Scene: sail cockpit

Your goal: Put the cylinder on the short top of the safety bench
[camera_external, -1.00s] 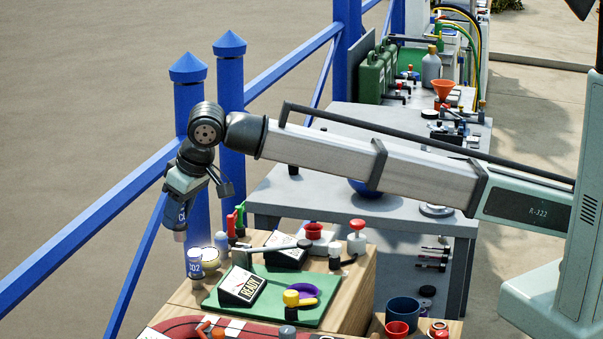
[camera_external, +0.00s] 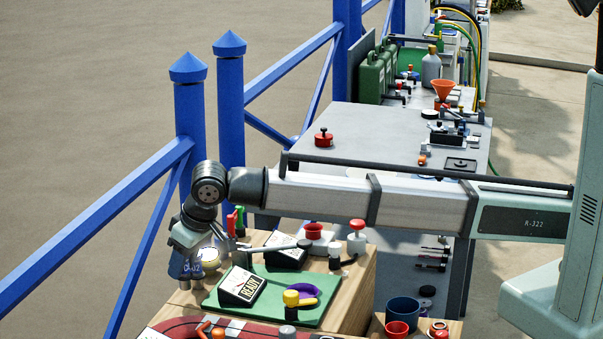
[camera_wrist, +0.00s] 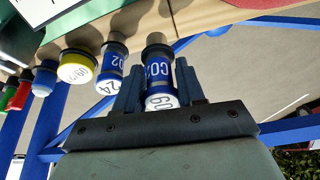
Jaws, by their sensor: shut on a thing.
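My gripper (camera_wrist: 160,90) is shut on a blue cylinder marked CO2 (camera_wrist: 158,72), with a white end towards the wrist and a dark grey end away from it. In the external view my gripper (camera_external: 186,250) points down at the left end of the wooden safety bench (camera_external: 352,290), and the held cylinder (camera_external: 176,266) is partly hidden. Another blue and white CO2 cylinder (camera_wrist: 112,65) stands close beside it, left in the wrist view. I cannot tell whether the held cylinder touches the bench top.
A yellow-and-white round container (camera_wrist: 75,65) and red and green items stand in the same row. Blue railing (camera_external: 100,218) runs close on the left.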

